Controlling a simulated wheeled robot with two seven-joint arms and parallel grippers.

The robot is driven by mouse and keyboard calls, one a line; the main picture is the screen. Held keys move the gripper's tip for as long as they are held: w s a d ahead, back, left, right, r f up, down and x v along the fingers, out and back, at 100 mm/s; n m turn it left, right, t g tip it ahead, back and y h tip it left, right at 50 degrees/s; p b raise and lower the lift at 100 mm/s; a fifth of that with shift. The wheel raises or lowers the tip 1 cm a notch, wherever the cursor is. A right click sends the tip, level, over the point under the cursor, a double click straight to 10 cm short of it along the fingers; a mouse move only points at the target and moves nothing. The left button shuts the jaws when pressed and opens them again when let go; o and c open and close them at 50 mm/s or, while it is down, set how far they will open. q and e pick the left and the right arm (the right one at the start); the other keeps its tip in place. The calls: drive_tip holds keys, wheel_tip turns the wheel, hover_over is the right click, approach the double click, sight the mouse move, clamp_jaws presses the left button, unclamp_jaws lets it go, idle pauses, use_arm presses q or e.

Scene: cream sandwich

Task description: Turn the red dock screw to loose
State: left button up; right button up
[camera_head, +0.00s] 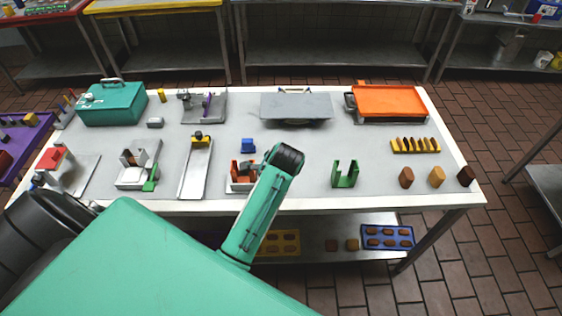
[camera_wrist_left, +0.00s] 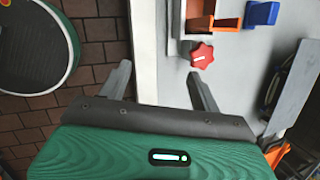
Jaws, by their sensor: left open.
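The red dock screw (camera_wrist_left: 202,56) is a lobed knob in the left wrist view, beside the orange-brown dock (camera_wrist_left: 228,22). In the head view the dock (camera_head: 241,171) stands near the table's front edge, partly behind my teal arm; I cannot make out the screw there. My left gripper (camera_wrist_left: 158,69) is open and empty. Its fingers are spread over the table edge, with the right fingertip just below the screw in the picture, apparently apart from it. My left gripper's fingers are hidden in the head view. My right gripper is not in view.
A blue block (camera_head: 248,146) lies behind the dock. A metal tray with a yellow end (camera_head: 196,170) is to its left, a green U-shaped holder (camera_head: 345,174) to its right. The grey table (camera_head: 300,155) has free room between these.

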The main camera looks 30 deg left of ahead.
use_arm(q)
drive_tip(key=w+r+m+g, duration=0.1)
drive_tip(key=w+r+m, duration=0.3)
drive_tip(key=w+r, duration=0.35)
drive_tip(key=shift+m+y, duration=0.3)
drive_tip(key=shift+m, duration=0.1)
drive_tip(key=p+x, duration=0.4)
drive_tip(key=x, duration=0.8)
drive_tip(key=shift+s, duration=0.1)
drive_tip(key=shift+a+f+p, duration=0.1)
drive_tip(key=shift+f+p, duration=0.2)
drive_tip(key=shift+f, duration=0.2)
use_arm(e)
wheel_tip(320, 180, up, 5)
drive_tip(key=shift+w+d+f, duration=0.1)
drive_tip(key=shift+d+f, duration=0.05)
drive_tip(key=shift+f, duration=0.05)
use_arm(q)
drive_tip(key=c, duration=1)
drive_tip(key=shift+o, duration=0.2)
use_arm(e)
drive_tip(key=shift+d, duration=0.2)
